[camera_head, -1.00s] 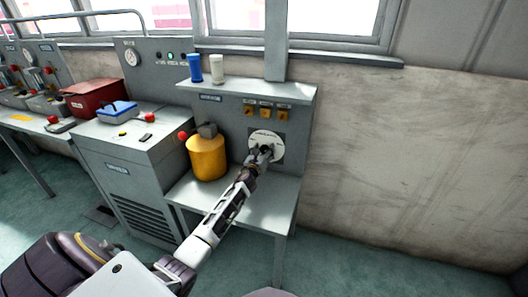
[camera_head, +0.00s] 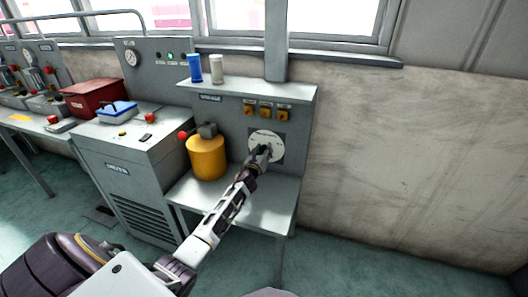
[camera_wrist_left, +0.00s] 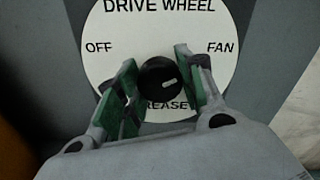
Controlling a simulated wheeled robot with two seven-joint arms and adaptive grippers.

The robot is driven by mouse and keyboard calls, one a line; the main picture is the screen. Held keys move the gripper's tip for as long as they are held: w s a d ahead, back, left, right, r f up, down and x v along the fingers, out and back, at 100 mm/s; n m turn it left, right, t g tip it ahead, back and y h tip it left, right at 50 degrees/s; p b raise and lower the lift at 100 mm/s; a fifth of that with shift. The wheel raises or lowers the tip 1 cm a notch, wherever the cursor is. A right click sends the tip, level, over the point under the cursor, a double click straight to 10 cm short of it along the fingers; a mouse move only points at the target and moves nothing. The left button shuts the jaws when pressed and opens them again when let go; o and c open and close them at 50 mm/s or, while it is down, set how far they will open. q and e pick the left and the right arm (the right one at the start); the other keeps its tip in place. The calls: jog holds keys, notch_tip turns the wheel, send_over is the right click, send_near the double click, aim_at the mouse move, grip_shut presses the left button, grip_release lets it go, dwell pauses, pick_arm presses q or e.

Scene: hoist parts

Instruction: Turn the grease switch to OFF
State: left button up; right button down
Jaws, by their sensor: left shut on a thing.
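The grease switch is a black round knob (camera_wrist_left: 158,77) with a short white mark on its lower right part. It sits in a white round dial plate (camera_wrist_left: 108,25) lettered DRIVE WHEEL at the top, OFF at left, FAN at right and GREASE below, partly covered. My left gripper (camera_wrist_left: 156,66) is shut on the knob, with a green pad on each side of it. In the head view my left gripper (camera_head: 262,153) reaches the dial plate (camera_head: 266,138) on the grey panel and hides the knob there. My right gripper is not in view.
Several orange switches (camera_head: 265,113) sit above the dial. A blue cup (camera_head: 195,69) and a white cup (camera_head: 216,69) stand on the top shelf. The right wall is clear.

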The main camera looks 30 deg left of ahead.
pick_arm(q)
jog(key=n, duration=0.7)
jog(key=shift+n, duration=2.1)
jog(key=n+p, duration=0.1)
jog(key=n, duration=0.1)
jog(key=shift+r+n, duration=0.1)
jog(key=shift+n, duration=0.2)
jog(key=n, duration=0.2)
jog(key=shift+n+p, duration=0.4)
jog(key=n+p, duration=0.3)
jog(key=n, duration=0.4)
jog(key=shift+n+p, duration=0.35)
jog(key=shift+n, duration=0.95)
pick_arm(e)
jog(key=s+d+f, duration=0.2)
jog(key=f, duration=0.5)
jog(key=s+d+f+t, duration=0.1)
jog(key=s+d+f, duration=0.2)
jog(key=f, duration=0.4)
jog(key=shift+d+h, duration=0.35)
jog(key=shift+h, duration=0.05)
